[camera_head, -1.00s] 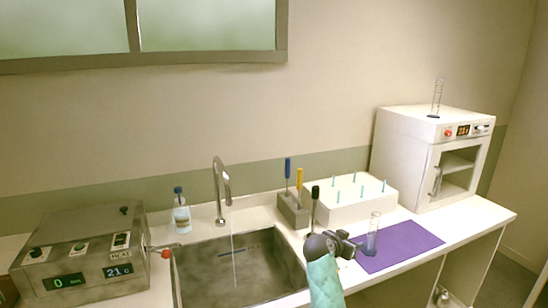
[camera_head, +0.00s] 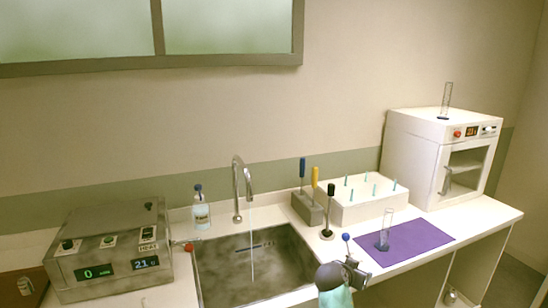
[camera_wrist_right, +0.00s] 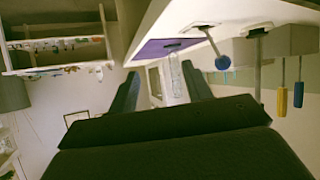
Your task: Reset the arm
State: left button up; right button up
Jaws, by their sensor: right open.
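My right gripper (camera_head: 346,272) is low at the front edge of the counter, right of the sink, and its arm comes up from the bottom. Its two dark jaws (camera_wrist_right: 160,90) are apart and empty in the right wrist view. A clear graduated cylinder (camera_head: 387,230) with a blue base stands upright on the purple mat (camera_head: 420,240), beyond and apart from the gripper. It shows behind the gap between the jaws in the right wrist view (camera_wrist_right: 173,78). My left gripper is not in view.
A sink (camera_head: 255,268) with running water lies left of the gripper. A blue-tipped brush (camera_head: 346,238) and a black-topped brush (camera_head: 328,212) stand close behind it. A white peg rack (camera_head: 375,205) and an oven (camera_head: 440,165) stand behind the mat. The mat's right part is clear.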

jog(key=s+f+n+g+y, duration=0.1)
jog(key=s+f+n+y, duration=0.1)
jog(key=s+f, duration=0.7)
jog(key=s+a+f+n+g+y, duration=0.1)
jog(key=s+a+f+n+y, duration=0.15)
jog(key=s, duration=0.95)
jog(key=s+a+f+n+g+y, duration=0.1)
jog(key=s+n+g+y, duration=0.15)
jog(key=s, duration=0.95)
jog(key=s+a+f+n+g+y, duration=0.1)
jog(key=s+f+n+y, duration=0.15)
jog(key=s, duration=0.95)
jog(key=s+f+x, duration=0.1)
jog(key=s+x, duration=0.2)
jog(key=x, duration=1.1)
jog(key=s+d+f+x, duration=0.1)
jog(key=s+x, duration=0.2)
jog(key=x, duration=1.1)
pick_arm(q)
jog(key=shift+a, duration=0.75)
pick_arm(e)
jog(key=s+f, duration=0.4)
jog(key=f, duration=0.5)
jog(key=s+f+g, duration=0.1)
jog(key=s+f, duration=0.2)
jog(key=f, duration=0.7)
jog(key=shift+s+a+f+n+h, duration=0.3)
jog(key=shift+s+a+n+h, duration=0.05)
jog(key=shift+s, duration=0.05)
